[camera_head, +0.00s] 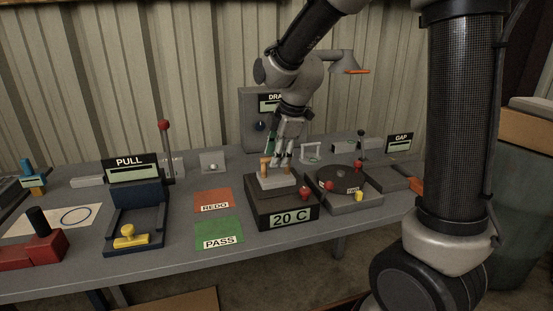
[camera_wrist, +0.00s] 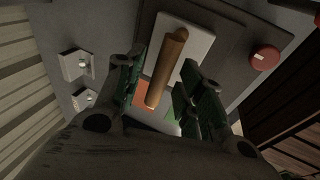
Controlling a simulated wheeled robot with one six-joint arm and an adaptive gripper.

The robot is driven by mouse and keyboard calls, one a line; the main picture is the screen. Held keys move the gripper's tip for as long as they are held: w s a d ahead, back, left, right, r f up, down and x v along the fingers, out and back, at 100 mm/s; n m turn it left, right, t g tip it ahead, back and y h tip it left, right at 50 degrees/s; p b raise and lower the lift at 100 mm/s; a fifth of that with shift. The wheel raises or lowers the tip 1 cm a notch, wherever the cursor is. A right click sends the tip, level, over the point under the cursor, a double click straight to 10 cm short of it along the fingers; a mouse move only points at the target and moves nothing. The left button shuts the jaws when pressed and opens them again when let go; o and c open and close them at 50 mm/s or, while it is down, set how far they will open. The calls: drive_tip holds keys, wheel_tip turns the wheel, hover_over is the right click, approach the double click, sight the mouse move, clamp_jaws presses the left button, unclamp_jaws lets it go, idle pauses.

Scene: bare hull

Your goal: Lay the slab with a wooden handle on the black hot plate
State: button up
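The pale grey slab (camera_head: 280,183) appears to rest flat on top of the black hot plate (camera_head: 270,215), which reads "20 C" and has a red knob. The upright-looking wooden handle (camera_head: 265,167) stands on the slab. In the wrist view the handle (camera_wrist: 166,68) lies between my two fingers, with the slab (camera_wrist: 196,44) behind it and the dark hot plate (camera_wrist: 232,52) around it. My gripper (camera_head: 281,161) is open, just above the slab. In the wrist view gaps show between the handle and both fingers (camera_wrist: 163,88).
An orange REDO mat (camera_head: 212,199) and a green PASS mat (camera_head: 219,231) lie left of the hot plate. A round turntable device (camera_head: 343,180) stands close on its right. The PULL fixture (camera_head: 136,215) is farther left. A grey panel (camera_head: 256,105) stands behind my gripper.

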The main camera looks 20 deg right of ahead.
drive_tip(key=v, duration=1.1)
drive_tip(key=s+d+f+m+h, duration=0.1)
drive_tip(key=s+d+m, duration=0.5)
drive_tip(key=s+m, duration=0.3)
drive_tip(key=s+d+f+m, duration=0.1)
drive_tip(key=s+d+m, duration=0.6)
drive_tip(key=s, duration=0.7)
drive_tip(key=shift+f+m+t+h, duration=0.25)
drive_tip(key=shift+m+t+h, duration=0.15)
drive_tip(key=shift+m, duration=0.7)
